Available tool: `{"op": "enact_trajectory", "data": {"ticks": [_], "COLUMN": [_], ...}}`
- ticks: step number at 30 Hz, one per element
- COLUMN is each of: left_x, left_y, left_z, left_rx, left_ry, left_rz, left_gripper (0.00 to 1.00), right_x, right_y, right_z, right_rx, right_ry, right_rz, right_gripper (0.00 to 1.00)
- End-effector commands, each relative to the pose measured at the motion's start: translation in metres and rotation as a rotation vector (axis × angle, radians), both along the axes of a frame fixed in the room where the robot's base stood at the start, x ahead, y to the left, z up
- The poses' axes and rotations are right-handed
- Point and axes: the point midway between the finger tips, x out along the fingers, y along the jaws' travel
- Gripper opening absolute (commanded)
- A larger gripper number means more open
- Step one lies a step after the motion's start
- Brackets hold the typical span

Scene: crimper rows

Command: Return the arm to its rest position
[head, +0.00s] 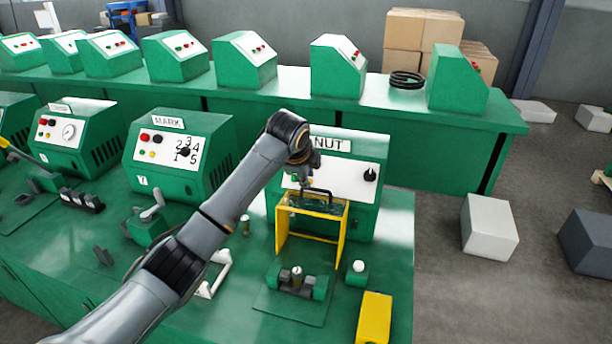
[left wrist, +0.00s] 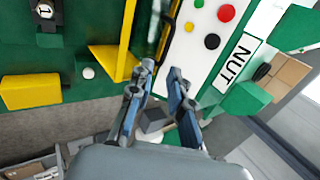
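My left arm (head: 240,185) reaches in from the lower left. My left gripper (head: 310,172) hangs in front of the NUT machine (head: 355,207), just above the black handle of a yellow guard frame (head: 282,230). In the left wrist view its two fingers (left wrist: 162,68) stand apart with nothing between them, so it is open and empty. The yellow guard (left wrist: 113,65) and the machine's white button panel (left wrist: 195,50) lie beyond the fingertips. Whether the gripper touches the handle is unclear. My right gripper is not in view.
A green fixture (head: 322,287) and a yellow block (head: 374,318) sit on the green bench in front of the guard. The MARK machine (head: 222,135) stands to the left. Another green bench with several machines runs behind. Grey floor is open at the right, with loose blocks (head: 489,225).

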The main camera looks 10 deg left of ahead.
Motion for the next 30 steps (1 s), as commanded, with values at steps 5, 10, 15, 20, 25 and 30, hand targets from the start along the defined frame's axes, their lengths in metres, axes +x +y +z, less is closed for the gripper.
{"op": "enact_trajectory", "data": {"ticks": [5, 10, 15, 20, 25, 30], "left_x": [-0.001, -0.001, -0.020, -0.074, -0.151, -0.235], "left_y": [0.000, 0.000, -0.010, -0.028, -0.036, -0.032], "left_z": [0.002, 0.001, -0.031, -0.098, -0.158, -0.198], "left_rx": [-0.001, -0.001, -0.042, -0.157, -0.297, -0.423], "left_ry": [0.000, 0.000, 0.024, 0.080, 0.143, 0.201], "left_rz": [0.001, 0.001, 0.032, 0.143, 0.326, 0.549], "left_gripper": [0.19, 0.19, 0.19, 0.19, 0.19, 0.19], "right_x": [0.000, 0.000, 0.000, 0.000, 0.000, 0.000], "right_y": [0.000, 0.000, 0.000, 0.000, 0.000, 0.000], "right_z": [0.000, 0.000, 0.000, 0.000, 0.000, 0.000], "right_rx": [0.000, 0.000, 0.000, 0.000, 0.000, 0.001], "right_ry": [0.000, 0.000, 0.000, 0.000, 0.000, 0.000], "right_rz": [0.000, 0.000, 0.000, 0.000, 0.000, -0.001], "right_gripper": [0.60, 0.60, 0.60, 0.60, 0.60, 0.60]}}
